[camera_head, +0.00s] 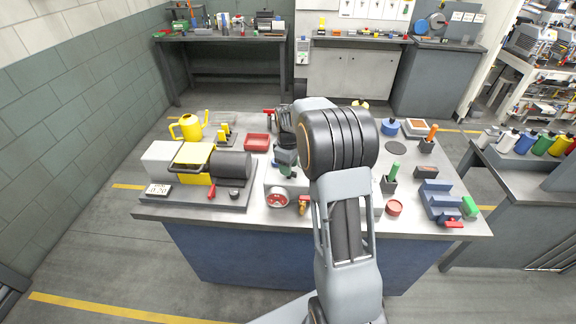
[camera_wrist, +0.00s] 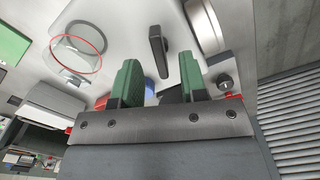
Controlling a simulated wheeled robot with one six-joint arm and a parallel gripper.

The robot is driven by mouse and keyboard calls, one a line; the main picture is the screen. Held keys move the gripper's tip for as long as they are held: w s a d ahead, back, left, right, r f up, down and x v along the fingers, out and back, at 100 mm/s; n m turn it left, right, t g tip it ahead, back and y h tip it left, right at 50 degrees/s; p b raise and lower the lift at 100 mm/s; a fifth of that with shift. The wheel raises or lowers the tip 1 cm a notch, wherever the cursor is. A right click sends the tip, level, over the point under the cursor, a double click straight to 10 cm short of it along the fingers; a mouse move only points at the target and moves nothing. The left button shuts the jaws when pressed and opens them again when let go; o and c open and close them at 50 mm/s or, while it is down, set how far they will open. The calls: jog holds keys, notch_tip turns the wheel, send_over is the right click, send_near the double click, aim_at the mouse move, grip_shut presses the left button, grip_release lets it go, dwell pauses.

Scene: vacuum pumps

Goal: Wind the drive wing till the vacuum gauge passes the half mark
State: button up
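A black bar-shaped handle (camera_wrist: 157,52), which looks like the drive wing, stands on a pale metal face in the wrist view. My gripper (camera_wrist: 159,60) has two green fingers, apart and open, with the handle showing between their tips. I cannot tell whether they touch it. A round silver-rimmed housing (camera_wrist: 204,26) lies right of the handle. In the head view a red-and-white round dial (camera_head: 278,197), likely the vacuum gauge, faces front on a grey box; its needle is too small to read. My arm hides part of that box and the wing there.
A pump with a yellow cover (camera_head: 192,157) and dark motor (camera_head: 231,164) stands left of the box. A yellow watering can (camera_head: 187,126) is behind it. A blue vise-like block (camera_head: 440,201) is at the right. A glass dome with a red ring (camera_wrist: 77,52) is near my gripper.

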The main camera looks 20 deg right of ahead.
jog(key=shift+r+p, duration=2.05)
jog(key=shift+r, duration=0.95)
jog(key=shift+c, duration=0.3)
